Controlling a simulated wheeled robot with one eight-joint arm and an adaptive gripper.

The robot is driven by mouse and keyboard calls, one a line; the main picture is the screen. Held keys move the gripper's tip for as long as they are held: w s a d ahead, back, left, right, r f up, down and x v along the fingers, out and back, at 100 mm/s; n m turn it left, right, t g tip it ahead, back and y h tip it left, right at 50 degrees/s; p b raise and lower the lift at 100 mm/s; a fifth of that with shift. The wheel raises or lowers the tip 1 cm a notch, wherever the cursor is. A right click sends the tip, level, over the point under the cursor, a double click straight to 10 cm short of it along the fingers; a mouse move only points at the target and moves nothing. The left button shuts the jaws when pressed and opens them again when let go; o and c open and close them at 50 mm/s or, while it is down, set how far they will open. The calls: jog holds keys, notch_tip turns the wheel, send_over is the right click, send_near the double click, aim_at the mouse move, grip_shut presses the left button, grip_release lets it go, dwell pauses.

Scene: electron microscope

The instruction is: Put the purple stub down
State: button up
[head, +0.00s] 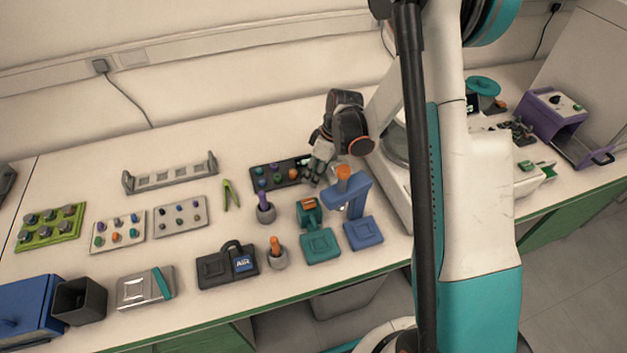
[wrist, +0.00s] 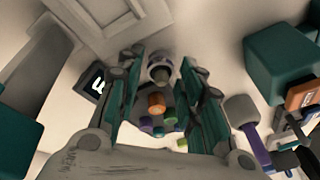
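My gripper (wrist: 161,58) points down at the right end of a dark stub tray; in the head view my gripper (head: 316,178) hides that end. Between its fingertips is a stub with a grey-purple rim and a grey pin (wrist: 160,70), which I take to be the purple stub. It looks bigger than the stubs below and seems gripped, though finger contact is not clear. It is hidden in the head view. The dark tray (head: 285,187) holds several stubs; an orange stub (wrist: 156,103) and purple, green and blue ones show below my fingers.
A blue stand (head: 347,195) with an orange top is close at the front right of my gripper. Two pale stub trays (head: 180,232) lie left. The microscope (head: 398,150) is right. Bare bench lies behind the tray.

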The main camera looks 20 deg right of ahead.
jog(key=c, duration=0.8)
jog(key=shift+r, duration=0.1)
